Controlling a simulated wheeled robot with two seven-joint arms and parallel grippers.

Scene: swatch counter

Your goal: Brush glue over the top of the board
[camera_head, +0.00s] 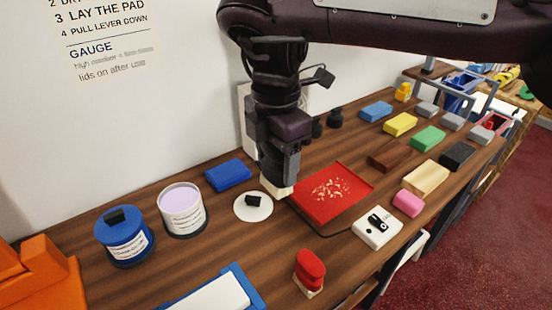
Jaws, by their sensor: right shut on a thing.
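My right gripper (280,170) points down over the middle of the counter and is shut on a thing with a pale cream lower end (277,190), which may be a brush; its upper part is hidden. The cream end is between a white disc (243,211) and a flat red piece (322,207) with pale flecks. I cannot tell whether it touches the surface. An open tub (182,197) with a lilac surface stands to the left. A white panel in a blue frame (222,293) lies at the front. I cannot tell which flat piece is the board. My left gripper is not in view.
A blue lidded tin (123,236) stands left of the tub. A blue block (228,174) lies behind the disc. A red-topped piece (309,271), a white device (377,228) and a pink block (408,203) lie along the front. Several coloured blocks fill the right side.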

